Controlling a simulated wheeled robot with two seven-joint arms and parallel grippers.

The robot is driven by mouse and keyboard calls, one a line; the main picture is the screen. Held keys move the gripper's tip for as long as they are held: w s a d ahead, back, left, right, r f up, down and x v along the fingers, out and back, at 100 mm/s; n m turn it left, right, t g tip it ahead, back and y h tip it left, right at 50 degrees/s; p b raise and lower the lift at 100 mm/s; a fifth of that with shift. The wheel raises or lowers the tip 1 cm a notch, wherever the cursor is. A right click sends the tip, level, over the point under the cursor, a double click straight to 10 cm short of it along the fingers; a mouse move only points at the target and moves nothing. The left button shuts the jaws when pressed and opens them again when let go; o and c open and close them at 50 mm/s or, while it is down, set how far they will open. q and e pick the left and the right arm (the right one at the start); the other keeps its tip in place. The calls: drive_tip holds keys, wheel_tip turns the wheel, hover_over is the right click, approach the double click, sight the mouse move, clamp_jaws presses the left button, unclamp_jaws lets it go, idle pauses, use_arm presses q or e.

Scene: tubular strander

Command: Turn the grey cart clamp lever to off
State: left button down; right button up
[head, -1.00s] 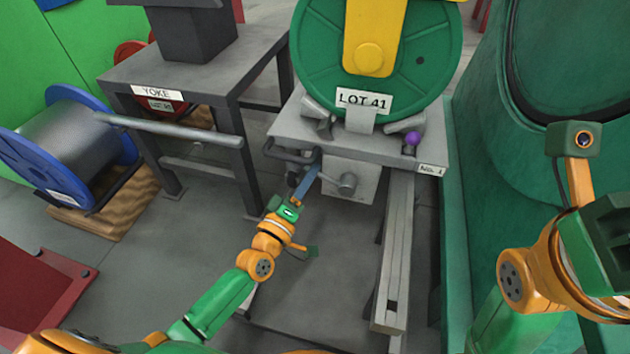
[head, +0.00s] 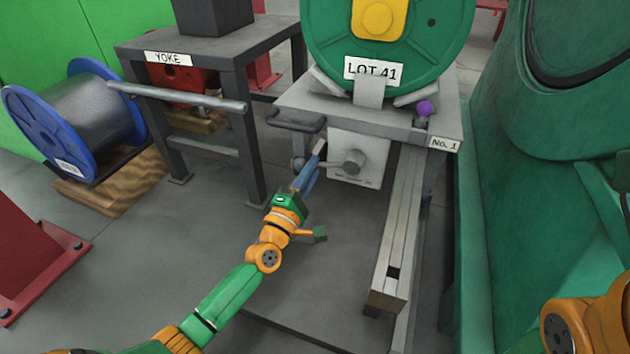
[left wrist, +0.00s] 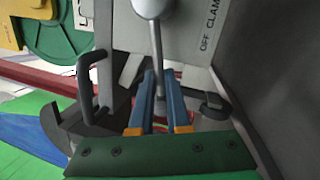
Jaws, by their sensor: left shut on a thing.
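The grey clamp lever has a round hub (head: 354,161) on the light plate (head: 372,178) at the front of the grey cart (head: 440,125). Its rod points left from the hub, roughly level, with a knob (head: 298,163) at its end. My left gripper (head: 317,156) is shut on the rod. In the left wrist view the lever rod (left wrist: 156,45) runs down from the hub between the blue fingers (left wrist: 158,100). The plate lettering "OFF" and "CLAMP" (left wrist: 209,30) shows beside it, partly cut off. My right gripper is out of view.
The cart carries a green reel (head: 455,30) labelled LOT 41 and has a grey handle (head: 296,121) at its left and a purple knob (head: 425,108). A yoke table (head: 213,48) and a blue-flanged reel (head: 35,125) stand left. A green machine (head: 545,200) borders the right.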

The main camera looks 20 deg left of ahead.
use_arm(q)
drive_tip(key=shift+f, duration=0.1)
idle(0.4)
drive_tip(key=c, duration=0.9)
unclamp_jaws()
drive_tip(key=p+v, duration=0.2)
drive_tip(key=v, duration=0.5)
drive_tip(key=shift+d, duration=0.1)
